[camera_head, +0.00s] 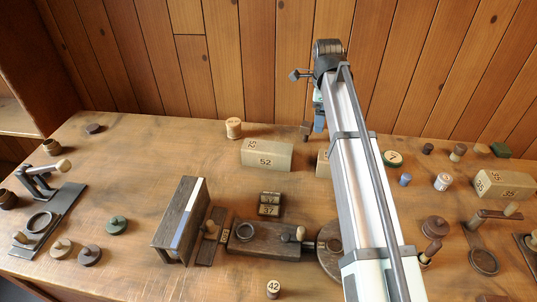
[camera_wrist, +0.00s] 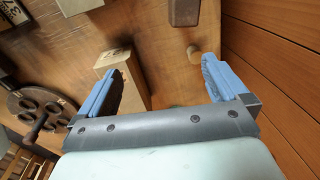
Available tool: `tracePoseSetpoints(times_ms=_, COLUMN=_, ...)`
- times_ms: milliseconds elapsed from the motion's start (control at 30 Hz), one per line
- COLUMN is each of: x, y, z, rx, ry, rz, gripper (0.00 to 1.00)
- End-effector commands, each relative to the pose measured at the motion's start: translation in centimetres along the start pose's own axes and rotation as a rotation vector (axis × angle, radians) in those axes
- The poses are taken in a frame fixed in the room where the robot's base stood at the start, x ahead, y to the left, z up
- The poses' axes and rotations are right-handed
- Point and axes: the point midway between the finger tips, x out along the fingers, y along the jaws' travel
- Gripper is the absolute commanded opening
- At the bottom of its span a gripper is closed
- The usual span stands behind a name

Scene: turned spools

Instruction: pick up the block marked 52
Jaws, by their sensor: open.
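The block marked 52 (camera_head: 266,155) is a long pale beige block lying on the bench left of my arm in the head view, with a number on its top as well. A second pale block (camera_head: 323,163) is mostly hidden behind my arm. In the wrist view a pale block (camera_wrist: 130,88) lies beside and partly behind the left finger; its marking is unreadable. Another pale block (camera_wrist: 80,4) is cut off at the top edge; I cannot tell for certain which is 52. My gripper (camera_wrist: 158,68) is open, with blue fingers apart and nothing held between them.
A brown piece (camera_wrist: 185,12) shows at the wrist view's top. The plank wall (camera_wrist: 275,60) is close on the right there.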

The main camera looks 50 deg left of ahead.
Motion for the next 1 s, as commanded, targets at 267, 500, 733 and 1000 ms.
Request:
tracePoseSetpoints(times_ms=267, x=-1.9, y=5.4, z=11.2, rx=-0.025, ry=-0.025, rz=0.081, gripper=1.0)
tracePoseSetpoints(times_ms=500, x=-2.3, y=7.5, z=14.6, rx=-0.029, ry=-0.027, rz=0.111, gripper=1.0)
tracePoseSetpoints(times_ms=733, x=0.7, y=8.1, z=14.7, rx=-0.029, ry=-0.026, rz=0.114, gripper=1.0)
tracePoseSetpoints(times_ms=1000, x=4.8, y=8.4, z=14.8, rx=-0.029, ry=-0.027, rz=0.112, gripper=1.0)
